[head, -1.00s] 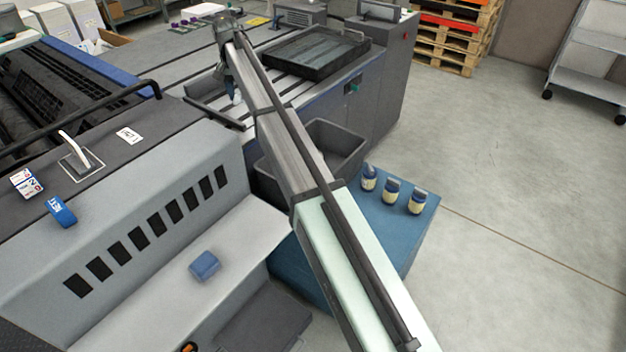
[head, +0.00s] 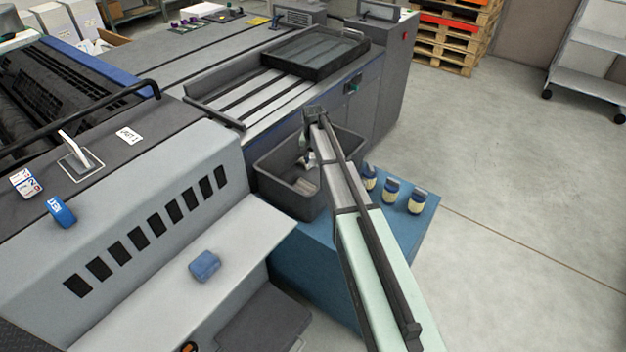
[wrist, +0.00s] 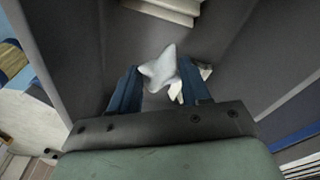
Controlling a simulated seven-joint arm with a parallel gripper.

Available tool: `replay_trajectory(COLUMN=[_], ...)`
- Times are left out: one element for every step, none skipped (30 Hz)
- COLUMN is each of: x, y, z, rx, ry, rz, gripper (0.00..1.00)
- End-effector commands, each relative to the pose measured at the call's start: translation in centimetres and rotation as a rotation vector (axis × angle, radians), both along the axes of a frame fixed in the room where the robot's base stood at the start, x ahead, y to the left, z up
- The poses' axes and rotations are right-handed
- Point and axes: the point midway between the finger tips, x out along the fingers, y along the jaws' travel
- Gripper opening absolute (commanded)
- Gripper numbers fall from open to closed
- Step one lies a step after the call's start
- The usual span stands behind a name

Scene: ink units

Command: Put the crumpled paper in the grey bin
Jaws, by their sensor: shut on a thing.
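The crumpled paper (wrist: 160,72) is a white, pointed wad between the two blue fingers of my gripper (wrist: 162,92) in the wrist view. My gripper is shut on it. In the head view my gripper (head: 305,160) hangs over the opening of the grey bin (head: 268,178), and a little white shows at its tip. The bin is a dark grey open box on a blue stand, partly hidden by my arm. The bin's dark inside (wrist: 95,50) fills much of the wrist view, with something pale (wrist: 165,10) lower down in it.
The blue stand (head: 310,265) carries several jars (head: 391,190) right of the bin. A blue block (head: 205,265) lies on the light ledge (head: 160,300) of the grey machine. A dark tray (head: 315,52) lies on the machine behind the bin.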

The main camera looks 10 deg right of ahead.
Motion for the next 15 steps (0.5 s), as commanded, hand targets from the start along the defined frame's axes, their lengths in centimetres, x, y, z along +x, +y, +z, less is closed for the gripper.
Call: replay_trajectory(x=[1.2, 1.7, 2.2, 2.4, 2.6, 2.7, 2.7, 2.6, 2.5, 2.5, 2.5, 2.5, 2.5, 2.5, 2.5], y=[0.1, 0.1, 0.2, 0.2, 0.2, 0.2, 0.2, 0.2, 0.2, 0.2, 0.2, 0.2, 0.2, 0.2, 0.2], z=[0.1, 0.2, 0.2, 0.3, 0.3, 0.3, 0.2, 0.1, -0.2, -0.5, -0.8, -1.3, -1.7, -2.1, -2.8], rx=[0.000, 0.000, -0.001, 0.000, 0.000, -0.001, 0.000, 0.000, 0.000, -0.001, -0.001, 0.000, 0.001, 0.000, 0.000], ry=[-0.002, -0.002, -0.002, -0.001, -0.001, -0.001, -0.001, 0.000, 0.000, 0.000, 0.000, 0.000, 0.001, 0.001, 0.002], rz=[0.029, 0.047, 0.067, 0.081, 0.092, 0.105, 0.111, 0.116, 0.122, 0.124, 0.125, 0.126, 0.125, 0.125, 0.125], gripper=[0.19, 0.19, 0.19, 0.19, 0.19, 0.19, 0.19, 0.19, 0.19, 0.19, 0.19, 0.19, 0.19, 0.19, 0.19])
